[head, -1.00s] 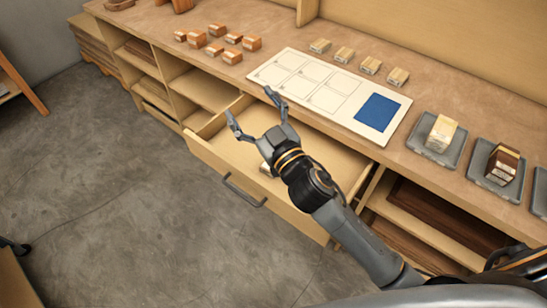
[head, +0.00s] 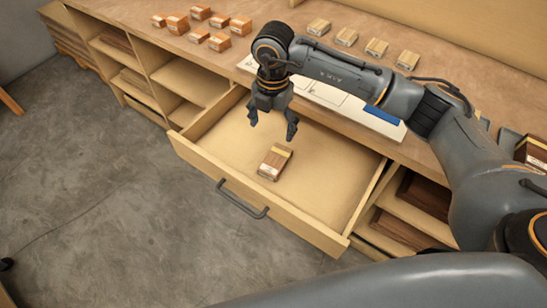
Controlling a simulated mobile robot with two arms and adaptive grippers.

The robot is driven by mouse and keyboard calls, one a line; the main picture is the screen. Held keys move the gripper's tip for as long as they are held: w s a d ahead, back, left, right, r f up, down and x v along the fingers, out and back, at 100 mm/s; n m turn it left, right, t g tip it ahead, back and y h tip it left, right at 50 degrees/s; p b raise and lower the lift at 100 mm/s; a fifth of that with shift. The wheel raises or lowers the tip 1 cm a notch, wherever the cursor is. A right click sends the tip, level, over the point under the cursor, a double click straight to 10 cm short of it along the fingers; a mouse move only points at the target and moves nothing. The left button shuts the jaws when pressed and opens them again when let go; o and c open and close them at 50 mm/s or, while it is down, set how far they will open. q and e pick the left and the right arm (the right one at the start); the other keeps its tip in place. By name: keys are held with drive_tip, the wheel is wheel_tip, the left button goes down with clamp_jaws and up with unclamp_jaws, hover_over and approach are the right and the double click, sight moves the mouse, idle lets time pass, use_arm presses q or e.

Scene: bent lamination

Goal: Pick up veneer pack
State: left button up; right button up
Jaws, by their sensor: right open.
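The veneer pack (head: 274,162) is a small wooden block with a pale band and a light label. It lies alone on the floor of the open drawer (head: 330,184), near the middle. My right gripper (head: 271,130) points down above the drawer, behind the pack in the picture. Its fingers are spread and empty, and apart from the pack. My left gripper is not in view.
The workbench (head: 150,38) holds several orange-brown blocks (head: 198,35) at left and several pale blocks (head: 347,37) at the back. A white board with a blue patch (head: 383,115) is partly hidden by my arm. The drawer front with its handle (head: 240,199) stands out over the floor.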

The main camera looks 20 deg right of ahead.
drive_tip(key=p, duration=0.1)
hover_over(275, 159)
wheel_tip(275, 159, down, 8)
drive_tip(key=shift+a+f, duration=0.1)
drive_tip(key=shift+f+p, duration=0.7)
drive_tip(key=shift+f, duration=2)
drive_tip(key=c, duration=1.3)
